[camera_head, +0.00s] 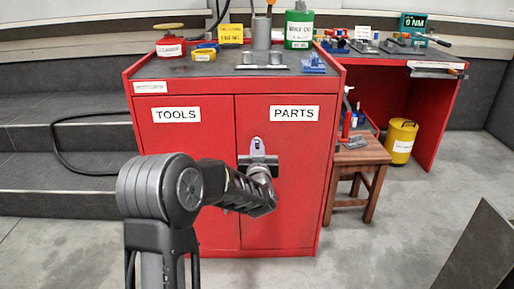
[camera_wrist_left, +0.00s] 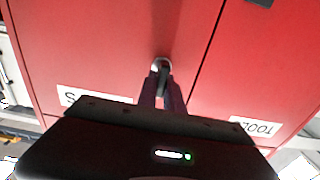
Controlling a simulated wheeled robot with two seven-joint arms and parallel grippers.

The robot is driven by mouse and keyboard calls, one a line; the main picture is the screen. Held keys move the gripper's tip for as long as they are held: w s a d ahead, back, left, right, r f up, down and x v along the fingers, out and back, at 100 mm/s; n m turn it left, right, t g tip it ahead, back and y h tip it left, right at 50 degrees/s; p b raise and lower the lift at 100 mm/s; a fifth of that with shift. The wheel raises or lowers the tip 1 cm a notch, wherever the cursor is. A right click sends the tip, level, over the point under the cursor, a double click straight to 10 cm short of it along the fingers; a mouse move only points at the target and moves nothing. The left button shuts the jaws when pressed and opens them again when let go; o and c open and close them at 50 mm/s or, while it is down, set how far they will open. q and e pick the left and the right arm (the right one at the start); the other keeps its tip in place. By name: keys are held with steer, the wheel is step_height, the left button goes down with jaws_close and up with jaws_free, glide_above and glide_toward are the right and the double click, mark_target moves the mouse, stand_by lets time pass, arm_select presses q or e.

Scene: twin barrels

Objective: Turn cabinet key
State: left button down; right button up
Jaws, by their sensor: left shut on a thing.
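The red cabinet (camera_head: 185,140) has two shut doors, labelled TOOLS and PARTS. A pale lock plate (camera_head: 256,143) sits on the PARTS door near the seam between the doors. My left gripper (camera_head: 258,163) is at the door just below the top of this plate. In the left wrist view, its two dark fingers (camera_wrist_left: 163,92) are shut on the small key (camera_wrist_left: 162,68) at the round lock. The fingers hide most of the key, and I cannot tell its exact turn angle. My right gripper is in neither view.
The cabinet top holds a red can (camera_head: 171,46), a green canister (camera_head: 299,29) and small tools. A wooden stool (camera_head: 361,152) stands close at the cabinet's right, with a yellow bucket (camera_head: 401,141) beyond. Dark steps (camera_head: 60,150) lie left. The front floor is mostly clear.

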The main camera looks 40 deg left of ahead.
arm_select(q)
steer(key=m+p, duration=0.4)
steer(key=shift+w+d+r, duration=0.15)
steer(key=shift+d+r, duration=0.05)
steer(key=shift+w+d+f+m+p, duration=0.1)
steer(key=shift+f+m+p, duration=0.15)
steer(key=shift+m+p, duration=1.7)
steer(key=shift+d+f+m+p, duration=0.1)
steer(key=shift+f+m+p, duration=0.15)
steer(key=shift+m+p, duration=1.7)
steer(key=shift+w+d+f+m+p, duration=0.2)
steer(key=shift+m+p, duration=0.7)
steer(key=shift+m, duration=2.1)
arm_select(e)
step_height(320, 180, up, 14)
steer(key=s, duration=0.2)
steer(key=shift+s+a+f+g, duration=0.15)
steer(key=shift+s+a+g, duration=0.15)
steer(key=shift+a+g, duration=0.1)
arm_select(q)
steer(key=shift+s+a, duration=0.15)
steer(key=c, duration=1.5)
jaws_free()
